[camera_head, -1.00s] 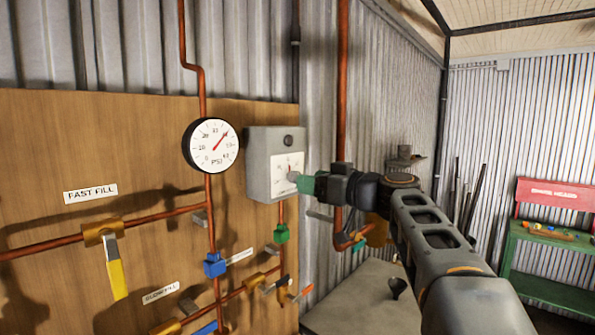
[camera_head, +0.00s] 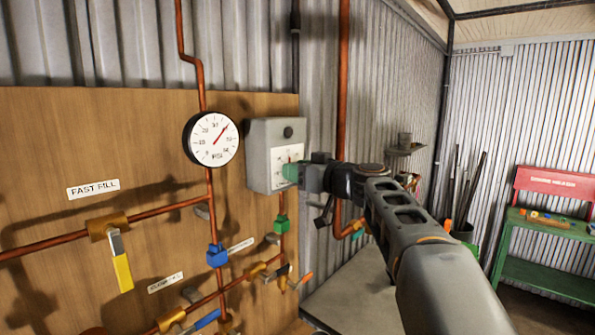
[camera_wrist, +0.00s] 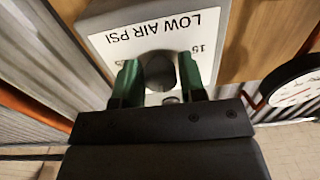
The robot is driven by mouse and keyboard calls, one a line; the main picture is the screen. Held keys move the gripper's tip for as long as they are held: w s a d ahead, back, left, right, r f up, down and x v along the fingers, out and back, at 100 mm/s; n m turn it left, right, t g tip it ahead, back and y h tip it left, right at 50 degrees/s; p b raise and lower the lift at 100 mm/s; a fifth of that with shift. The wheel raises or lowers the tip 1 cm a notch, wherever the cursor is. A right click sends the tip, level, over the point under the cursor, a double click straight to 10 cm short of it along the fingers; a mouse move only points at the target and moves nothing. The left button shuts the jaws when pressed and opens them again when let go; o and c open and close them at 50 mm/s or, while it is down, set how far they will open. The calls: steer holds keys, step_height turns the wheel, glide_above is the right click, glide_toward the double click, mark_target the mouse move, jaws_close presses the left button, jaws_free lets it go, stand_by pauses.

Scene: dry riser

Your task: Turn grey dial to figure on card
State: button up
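A grey box (camera_head: 262,135) on the right end of the wooden board carries a white scale plate with a small red mark. In the wrist view the plate (camera_wrist: 195,22) reads "LOW AIR PSI" upside down, with a partly covered figure starting 15. The dark grey round dial (camera_wrist: 159,72) sits below that lettering. My gripper (camera_wrist: 158,82) has its green fingertips on either side of the dial, very close to its edges; whether they press on it I cannot tell. In the head view my gripper (camera_head: 291,172) hides the dial. I make out no separate card with a figure.
A round PSI gauge (camera_head: 211,139) with a red needle hangs left of the box. Copper pipes, a yellow lever (camera_head: 122,268) and a blue valve (camera_head: 217,255) lie below. A grey table (camera_head: 355,292) and a green bench (camera_head: 550,225) stand to the right.

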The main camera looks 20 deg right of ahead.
steer(key=c, duration=0.5)
steer(key=shift+f+m+b, duration=0.15)
steer(key=shift+m+b, duration=0.15)
steer(key=shift+b, duration=0.1)
steer(key=shift+f+m+b, duration=0.1)
steer(key=shift+m+b, duration=0.5)
steer(key=shift+b, duration=0.1)
steer(key=shift+m+b, duration=0.65)
steer(key=shift+m, duration=0.05)
steer(key=m+b, duration=0.1)
steer(key=m, duration=0.2)
steer(key=shift+m+b, duration=0.3)
steer(key=shift+b, duration=0.05)
steer(key=shift+r+m+b, duration=0.2)
steer(key=shift+m+b, duration=0.15)
steer(key=shift+m, duration=1.15)
